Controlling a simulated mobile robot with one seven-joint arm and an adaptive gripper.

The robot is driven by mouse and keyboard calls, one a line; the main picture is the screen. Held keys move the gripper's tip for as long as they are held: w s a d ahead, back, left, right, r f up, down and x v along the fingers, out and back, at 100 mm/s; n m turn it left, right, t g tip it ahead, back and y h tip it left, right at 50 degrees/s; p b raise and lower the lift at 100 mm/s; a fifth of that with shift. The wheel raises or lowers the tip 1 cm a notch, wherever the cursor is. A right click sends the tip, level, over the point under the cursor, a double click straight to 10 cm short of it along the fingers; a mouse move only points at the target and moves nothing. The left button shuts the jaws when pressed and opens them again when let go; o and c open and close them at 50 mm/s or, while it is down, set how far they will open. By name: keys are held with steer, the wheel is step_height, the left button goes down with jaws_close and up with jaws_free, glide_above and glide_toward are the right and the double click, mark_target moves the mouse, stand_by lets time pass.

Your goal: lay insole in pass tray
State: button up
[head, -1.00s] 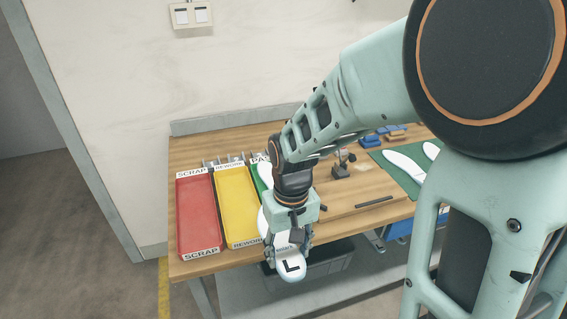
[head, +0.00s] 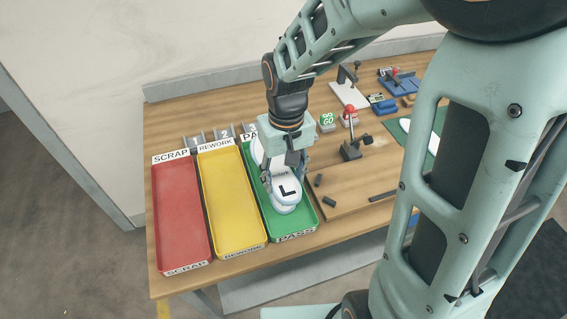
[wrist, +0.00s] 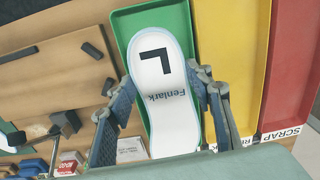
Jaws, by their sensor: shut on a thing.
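A white insole (head: 287,188) with a black L is held in my gripper (head: 284,172), above or in the green pass tray (head: 306,219). In the wrist view the insole (wrist: 164,84) reads "Fenlark" and lies lengthwise along the green tray (wrist: 127,22). The fingers of my gripper (wrist: 168,100) are shut on its two sides. A white edge shows just below the insole's near end in the head view; I cannot tell whether it is a second insole. The gap between insole and tray floor is unclear.
The yellow rework tray (head: 232,205) and red scrap tray (head: 180,217) stand to the left. A dark clamp stand (head: 351,150) and small dark blocks (head: 329,202) are to the right. Another white insole lies on a green mat (head: 404,126).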

steer(key=shift+s+f+b, duration=0.15)
steer(key=shift+f+b, duration=0.35)
steer(key=shift+f, duration=0.15)
steer(key=shift+f+b, duration=1.9)
steer(key=shift+f, duration=0.45)
steer(key=o, duration=1.3)
step_height(320, 180, up, 12)
steer(key=shift+d+r, duration=0.1)
